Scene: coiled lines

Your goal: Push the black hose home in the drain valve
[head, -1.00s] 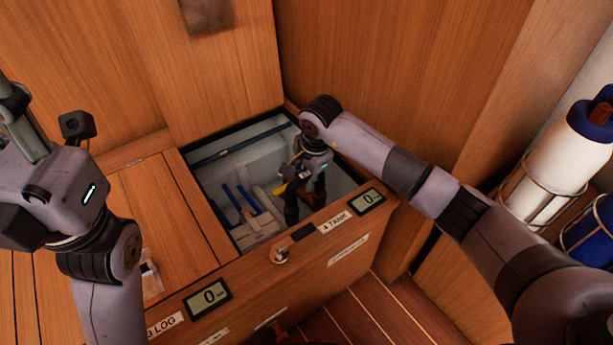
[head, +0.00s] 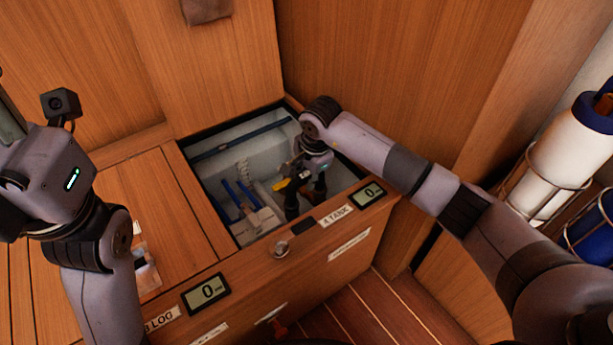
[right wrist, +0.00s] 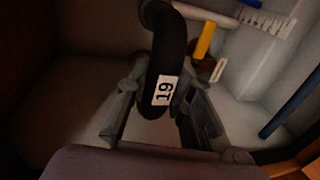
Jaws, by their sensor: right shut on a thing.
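The black hose (right wrist: 172,50) comes down from the top of the right wrist view and bears a white label reading 19. My right gripper (right wrist: 157,98) is shut on it, with a finger on either side of the label. In the head view this gripper (head: 306,178) is down inside the open tank compartment, and the black hose (head: 292,206) shows below it. A yellow lever (right wrist: 204,40) with a brownish fitting, apparently the drain valve, is just right of the hose. The hose's end and the valve mouth are hidden, so I cannot tell if they touch.
The compartment's front wall (head: 310,240) has a tank label and a display. A blue rod (head: 240,138) crosses the back.

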